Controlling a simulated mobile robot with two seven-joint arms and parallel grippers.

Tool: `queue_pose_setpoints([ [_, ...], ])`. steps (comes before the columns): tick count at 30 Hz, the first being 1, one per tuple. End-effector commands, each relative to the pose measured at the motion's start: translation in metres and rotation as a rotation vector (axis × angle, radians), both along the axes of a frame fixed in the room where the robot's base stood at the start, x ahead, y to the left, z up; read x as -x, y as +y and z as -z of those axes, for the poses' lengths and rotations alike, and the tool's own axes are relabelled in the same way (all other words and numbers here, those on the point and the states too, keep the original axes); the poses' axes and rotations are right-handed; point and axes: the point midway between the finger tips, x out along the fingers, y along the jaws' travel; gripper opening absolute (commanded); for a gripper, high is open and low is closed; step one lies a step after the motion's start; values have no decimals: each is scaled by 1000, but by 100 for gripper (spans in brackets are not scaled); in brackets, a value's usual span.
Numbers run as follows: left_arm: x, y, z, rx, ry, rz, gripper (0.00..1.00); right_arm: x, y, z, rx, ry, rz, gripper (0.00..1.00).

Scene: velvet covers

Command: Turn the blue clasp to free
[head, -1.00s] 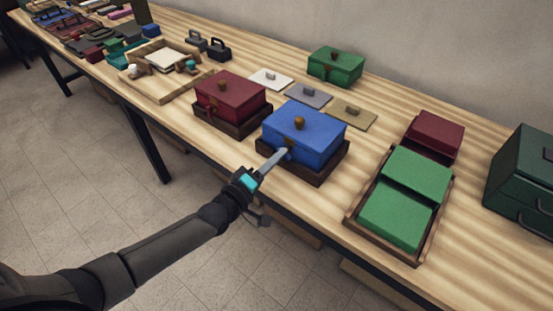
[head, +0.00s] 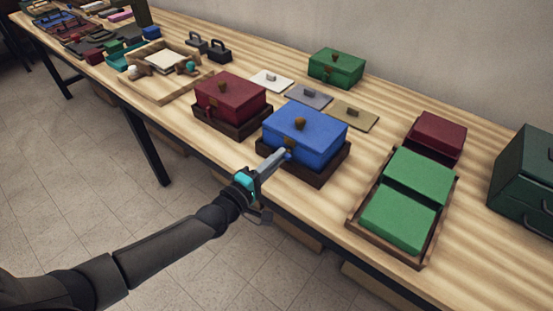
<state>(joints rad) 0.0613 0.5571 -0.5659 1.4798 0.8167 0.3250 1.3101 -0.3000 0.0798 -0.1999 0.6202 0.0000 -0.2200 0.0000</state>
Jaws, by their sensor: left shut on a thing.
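A blue velvet box (head: 318,136) with a brown knob on its lid sits on a dark wooden base (head: 322,177) near the front edge of the table. My left gripper (head: 284,156) reaches in from the left and meets the front face of the blue box, where the clasp is. Its fingers are shut on the clasp, which they mostly hide, so I cannot tell how far it is turned. The lid looks closed. My right gripper is not in view.
A red box (head: 231,97) stands just left on its own base. A green box (head: 336,67) and several flat lids lie behind. A wooden tray (head: 428,252) with green blocks is to the right, beside a dark green case (head: 525,180).

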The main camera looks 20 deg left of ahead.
Motion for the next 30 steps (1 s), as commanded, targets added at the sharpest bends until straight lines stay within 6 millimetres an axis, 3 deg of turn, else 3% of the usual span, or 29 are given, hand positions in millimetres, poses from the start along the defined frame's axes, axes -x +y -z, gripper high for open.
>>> queue_pose_setpoints([
  [5,0,0,0,2,2,0,0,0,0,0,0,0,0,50],
  [6,0,0,0,2,2,0,19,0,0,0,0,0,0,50],
  [14,0,0,0,1,0,0,48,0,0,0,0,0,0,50],
  [23,2,1,0,0,1,0,48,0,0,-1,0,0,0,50],
  [30,29,10,0,-1,4,1,48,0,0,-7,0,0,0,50],
])
